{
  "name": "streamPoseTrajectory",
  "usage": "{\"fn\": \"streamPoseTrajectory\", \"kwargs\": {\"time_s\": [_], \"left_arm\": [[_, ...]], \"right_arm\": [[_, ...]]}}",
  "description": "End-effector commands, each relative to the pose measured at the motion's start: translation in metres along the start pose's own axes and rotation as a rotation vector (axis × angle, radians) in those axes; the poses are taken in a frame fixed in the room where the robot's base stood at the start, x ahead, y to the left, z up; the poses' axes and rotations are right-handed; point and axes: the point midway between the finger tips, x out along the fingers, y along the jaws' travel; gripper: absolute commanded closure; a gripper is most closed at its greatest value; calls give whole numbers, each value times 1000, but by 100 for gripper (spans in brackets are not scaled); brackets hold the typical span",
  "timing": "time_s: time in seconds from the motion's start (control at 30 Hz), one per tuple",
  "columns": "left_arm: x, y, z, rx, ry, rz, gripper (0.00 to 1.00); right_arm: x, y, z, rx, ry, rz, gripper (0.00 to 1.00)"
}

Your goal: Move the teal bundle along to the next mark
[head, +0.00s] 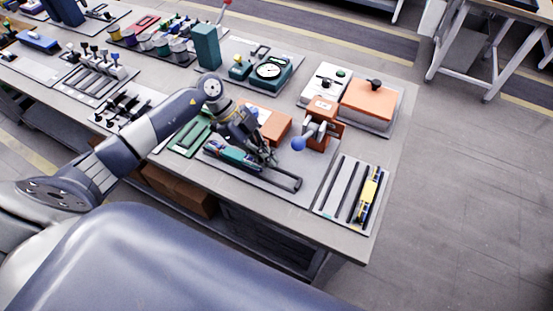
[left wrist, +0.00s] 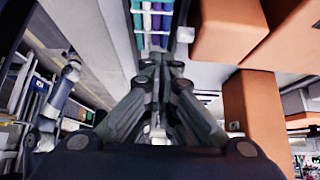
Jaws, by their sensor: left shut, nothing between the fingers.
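The teal bundle (head: 232,156) lies lengthwise on a dark rail (head: 285,182) on a grey plate, in the middle of the head view. In the left wrist view striped teal, purple and white lengths (left wrist: 152,22) show beyond the fingertips; they look like the bundle. My left gripper (head: 270,160) is over the rail, near the bundle's right end. In the left wrist view its fingers (left wrist: 163,64) are together with nothing between them. Whether the fingertips touch the bundle is unclear. I cannot make out the marks along the rail. My right gripper is not in view.
An orange block (head: 270,124) stands behind the rail. An orange stand (head: 321,111) and a blue ball (head: 298,143) are close to its right. A slotted plate with a yellow piece (head: 369,190) is near the table's right end. A green slotted piece (head: 192,138) lies left.

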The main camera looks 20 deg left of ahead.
Motion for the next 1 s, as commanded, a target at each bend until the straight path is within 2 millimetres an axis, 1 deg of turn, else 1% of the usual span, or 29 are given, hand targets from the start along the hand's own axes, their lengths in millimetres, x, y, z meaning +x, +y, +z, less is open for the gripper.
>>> {"fn": "streamPoseTrajectory", "kwargs": {"time_s": [0.27,0.37,0.47,0.8,0.9,1.0], "left_arm": [[0,0,0,0,-1,0,100],[-4,0,0,-1,-2,0,100],[-16,-1,0,-2,-3,-1,100],[-77,-1,3,-2,-4,-1,100],[-90,0,4,-2,-3,-1,100],[-99,1,5,-1,-1,0,100]], "right_arm": [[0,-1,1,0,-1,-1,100],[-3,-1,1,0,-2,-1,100],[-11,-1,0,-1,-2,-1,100],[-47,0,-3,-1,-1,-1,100],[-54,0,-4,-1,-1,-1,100],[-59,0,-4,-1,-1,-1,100]]}}
